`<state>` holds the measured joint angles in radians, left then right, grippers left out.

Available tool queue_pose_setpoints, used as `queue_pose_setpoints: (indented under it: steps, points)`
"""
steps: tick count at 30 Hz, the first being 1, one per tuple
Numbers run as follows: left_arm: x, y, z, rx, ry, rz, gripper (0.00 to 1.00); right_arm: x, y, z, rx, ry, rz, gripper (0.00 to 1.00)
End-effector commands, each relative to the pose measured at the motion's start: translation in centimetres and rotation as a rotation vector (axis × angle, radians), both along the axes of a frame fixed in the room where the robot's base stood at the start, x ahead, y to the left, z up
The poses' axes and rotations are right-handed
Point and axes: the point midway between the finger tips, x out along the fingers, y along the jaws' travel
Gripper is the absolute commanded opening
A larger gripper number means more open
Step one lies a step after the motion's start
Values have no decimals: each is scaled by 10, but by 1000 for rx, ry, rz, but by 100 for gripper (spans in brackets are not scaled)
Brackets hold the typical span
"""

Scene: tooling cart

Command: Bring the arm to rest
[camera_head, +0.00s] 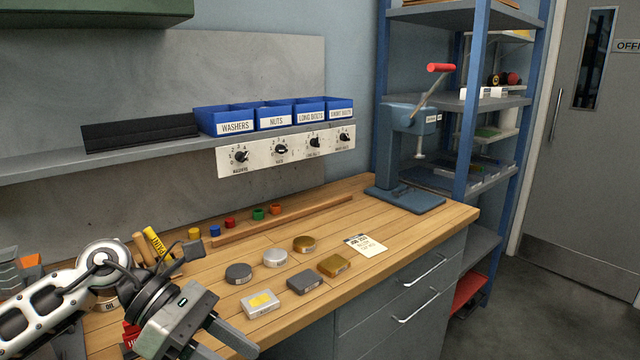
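My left arm reaches in from the lower left over the workbench (395,235). Its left gripper (232,351) points down and to the right at the front edge of the bench. Its two grey fingers stand apart with a gap between them, and I see nothing held there. The lower fingertip is at the bottom edge of the picture. My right arm and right gripper do not show.
A note (366,245) lies farther right. A blue press (405,160) stands at the bench's back right. Blue bins (225,121) sit on the shelf.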

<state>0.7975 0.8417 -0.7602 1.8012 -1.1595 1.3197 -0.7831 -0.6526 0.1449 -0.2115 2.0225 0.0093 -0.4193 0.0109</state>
Motion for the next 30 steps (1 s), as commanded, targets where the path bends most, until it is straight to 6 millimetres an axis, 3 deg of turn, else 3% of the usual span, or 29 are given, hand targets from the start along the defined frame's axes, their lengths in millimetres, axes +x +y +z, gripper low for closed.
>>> queue_pose_setpoints:
  steps: [1,4,7,10,14,17,19,20,24,27,30]
  points:
    - [-11,-30,-2,-161,128,57,39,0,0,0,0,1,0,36]
    - [-15,-68,12,-473,416,230,39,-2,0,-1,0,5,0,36]
    - [-4,-79,18,-756,753,438,39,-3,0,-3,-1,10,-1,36]
    - [14,-67,2,-1004,1129,680,39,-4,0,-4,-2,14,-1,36]
    - [25,-30,-61,-1280,1650,1035,39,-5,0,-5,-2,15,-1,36]
    - [8,-1,-130,-1444,2025,1317,39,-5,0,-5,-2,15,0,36]
    - [-15,13,-172,-1523,2233,1488,39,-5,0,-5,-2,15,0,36]
    - [-25,18,-189,1505,-2245,-1510,39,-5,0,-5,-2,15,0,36]
    - [-73,31,-242,1264,-1993,-1391,39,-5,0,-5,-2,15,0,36]
    - [-97,35,-262,1172,-1889,-1343,39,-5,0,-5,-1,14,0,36]
    - [-108,36,-270,1132,-1843,-1320,39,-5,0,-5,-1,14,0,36]
